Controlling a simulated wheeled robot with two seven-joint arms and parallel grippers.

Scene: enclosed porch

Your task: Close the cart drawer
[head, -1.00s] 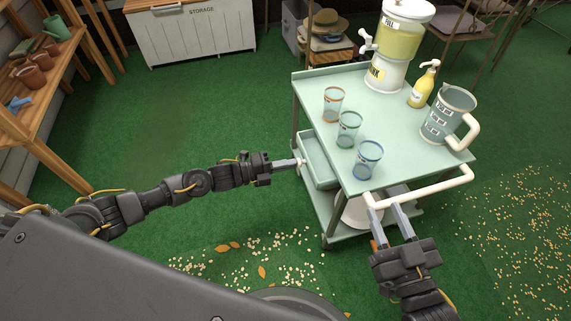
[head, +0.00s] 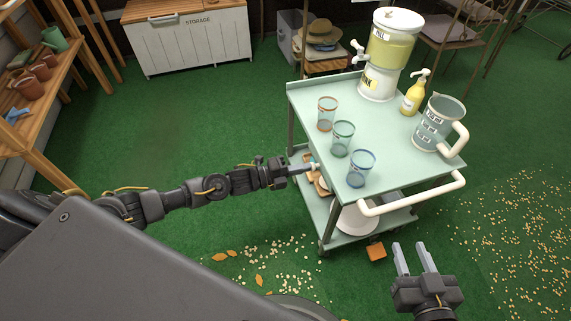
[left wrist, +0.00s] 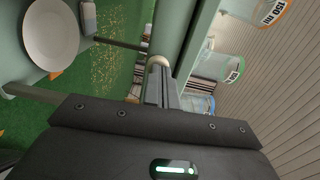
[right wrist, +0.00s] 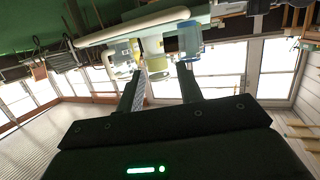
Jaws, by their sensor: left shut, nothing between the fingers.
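The pale green cart (head: 385,130) stands to the right of centre, its white handle (head: 415,196) facing me. Its drawer no longer juts out at the left side; the drawer front looks flush under the top, partly hidden by my left gripper (head: 312,167). That gripper is shut and empty, its tips at the cream drawer knob (left wrist: 160,62), seemingly touching it. The green drawer front (left wrist: 177,25) shows in the left wrist view. My right gripper (head: 413,249) is open and empty, below and apart from the handle. It also shows in the right wrist view (right wrist: 158,75).
Three glasses (head: 343,138), a drink dispenser (head: 391,55), a yellow pump bottle (head: 414,95) and a pitcher (head: 436,122) stand on the cart top. An orange piece (head: 376,252) lies on the green floor.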

